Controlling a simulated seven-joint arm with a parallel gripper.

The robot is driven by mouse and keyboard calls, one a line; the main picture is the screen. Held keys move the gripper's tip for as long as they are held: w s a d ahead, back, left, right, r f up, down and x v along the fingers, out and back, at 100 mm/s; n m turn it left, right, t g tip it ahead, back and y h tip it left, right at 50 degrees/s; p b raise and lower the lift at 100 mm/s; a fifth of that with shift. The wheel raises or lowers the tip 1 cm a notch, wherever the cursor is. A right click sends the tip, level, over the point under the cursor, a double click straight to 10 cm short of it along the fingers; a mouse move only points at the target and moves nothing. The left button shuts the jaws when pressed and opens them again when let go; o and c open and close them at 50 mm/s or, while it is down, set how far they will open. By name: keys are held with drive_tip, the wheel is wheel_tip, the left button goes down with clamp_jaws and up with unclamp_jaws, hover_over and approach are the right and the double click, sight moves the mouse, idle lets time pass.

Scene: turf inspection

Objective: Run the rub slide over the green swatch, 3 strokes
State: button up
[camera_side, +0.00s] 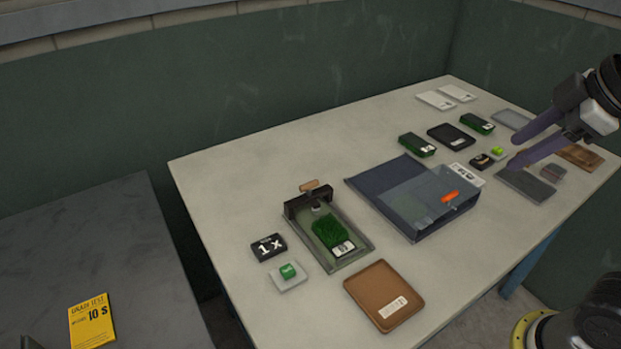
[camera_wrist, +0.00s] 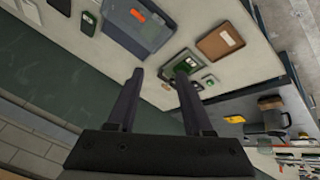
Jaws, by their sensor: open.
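The green swatch (camera_side: 328,232) lies in a grey framed bed (camera_side: 357,250), with a white label at its near end. A dark bridge with a wooden handle (camera_side: 309,186), which looks like the rub slide, stands at the far end of that bed. The swatch also shows in the wrist view (camera_wrist: 184,67), small and beyond my fingertips. My gripper (camera_side: 514,151) is open and empty, above the right part of the table, well away from the slide. Both fingers show in the wrist view (camera_wrist: 159,74) with a gap between them. Contact between slide and swatch is too small to tell.
A blue bin (camera_side: 385,180) with a clear part and an orange item stands between my gripper and the bed. A brown tray (camera_side: 384,296), a black "1x" block (camera_side: 269,247) and a green button (camera_side: 288,271) surround the bed. Several small items lie below my gripper.

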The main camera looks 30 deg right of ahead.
drive_tip(key=w+a+r+n, duration=0.2)
drive_tip(key=w+r+n, duration=0.3)
drive_tip(key=w, duration=0.5)
drive_tip(key=n+g, duration=0.4)
drive_tip(key=n, duration=0.2)
hover_over(309, 183)
drive_tip(key=s, duration=0.3)
wheel_tip(309, 183, down, 13)
drive_tip(key=f, duration=0.4)
drive_tip(key=w+f, duration=0.1)
drive_tip(key=f, duration=0.3)
drive_tip(key=w+f, duration=0.1)
drive_tip(key=f, duration=0.4)
drive_tip(key=shift+w+f, duration=0.1)
drive_tip(key=shift+w, duration=0.15)
clamp_jaws()
